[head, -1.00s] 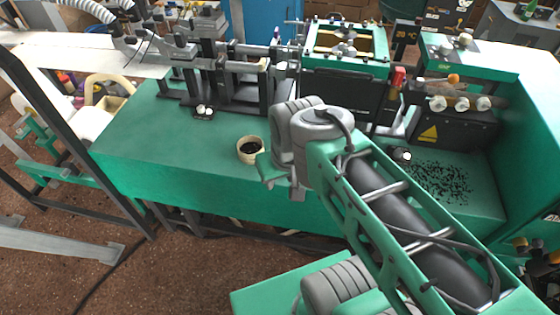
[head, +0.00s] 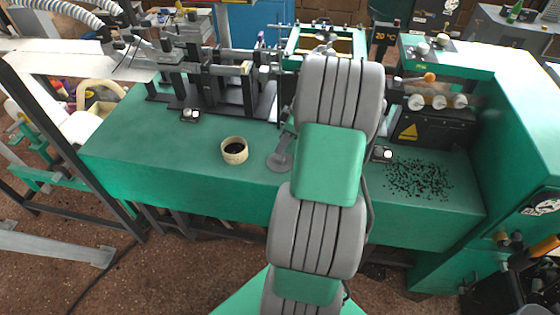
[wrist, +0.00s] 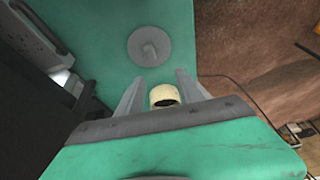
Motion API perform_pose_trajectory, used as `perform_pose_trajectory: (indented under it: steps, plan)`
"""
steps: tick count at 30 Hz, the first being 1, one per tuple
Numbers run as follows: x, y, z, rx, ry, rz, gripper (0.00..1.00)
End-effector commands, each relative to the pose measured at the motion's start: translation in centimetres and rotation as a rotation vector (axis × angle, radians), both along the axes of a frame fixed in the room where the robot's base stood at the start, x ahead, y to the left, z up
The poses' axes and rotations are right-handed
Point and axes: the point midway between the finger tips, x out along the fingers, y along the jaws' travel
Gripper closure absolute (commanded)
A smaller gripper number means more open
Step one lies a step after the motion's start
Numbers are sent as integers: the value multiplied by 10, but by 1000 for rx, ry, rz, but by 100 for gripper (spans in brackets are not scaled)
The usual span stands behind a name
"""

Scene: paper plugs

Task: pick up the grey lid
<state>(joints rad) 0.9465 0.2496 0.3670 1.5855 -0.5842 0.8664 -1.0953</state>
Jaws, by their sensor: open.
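The pot (wrist: 164,96) shows between the fingers, partly hidden by the gripper body.
Black bits (head: 418,180) are scattered on the right of the green bench (head: 130,140). Dark machine fixtures (head: 235,85) stand along the back. A black warning-marked box (head: 430,128) stands at the right. The bench front left is clear.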

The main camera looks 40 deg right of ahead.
Motion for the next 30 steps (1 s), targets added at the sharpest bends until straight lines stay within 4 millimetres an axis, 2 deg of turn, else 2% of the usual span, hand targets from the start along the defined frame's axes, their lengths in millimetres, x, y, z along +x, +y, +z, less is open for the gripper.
perform_pose_trajectory:
  steps: [1,3,11,17,24,30]
  plan:
    - [-6,-15,-9,6,-15,15,56]
    - [-9,-24,-18,7,-29,38,56]
    - [1,-17,-50,6,-32,43,56]
    - [10,-10,-82,5,-32,41,56]
    - [12,-10,-87,2,-33,40,56]
    - [12,-10,-87,2,-33,40,72]
